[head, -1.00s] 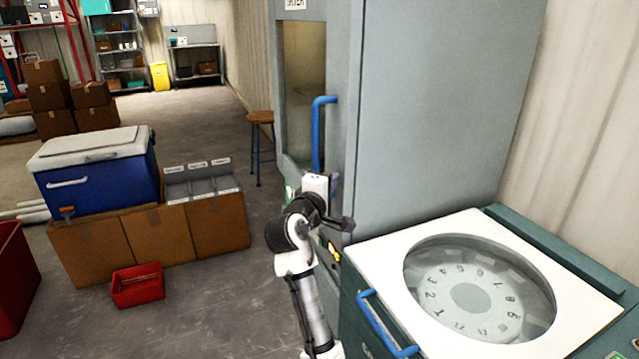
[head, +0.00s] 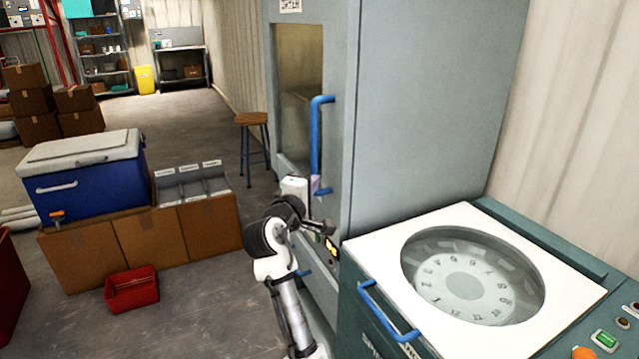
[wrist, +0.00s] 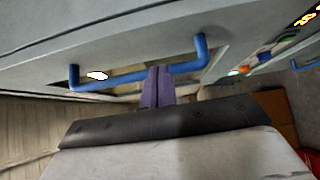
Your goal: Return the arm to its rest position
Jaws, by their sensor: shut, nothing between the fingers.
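My gripper (head: 315,184) is in front of the tall grey cabinet (head: 425,100), close to the lower end of its blue door handle (head: 316,145). In the wrist view the purple fingers (wrist: 158,88) are together and empty. The blue handle also shows there (wrist: 135,77), just beyond the fingertips; I cannot tell whether they touch it. My arm is raised and bent in the head view. The cabinet door with its window looks closed.
A teal machine with a white top (head: 370,255) and a round window stands at the right. At the left are a blue cooler (head: 85,180), cardboard boxes (head: 150,240) and a red bin (head: 132,287). A stool (head: 252,120) stands behind. Floor between is clear.

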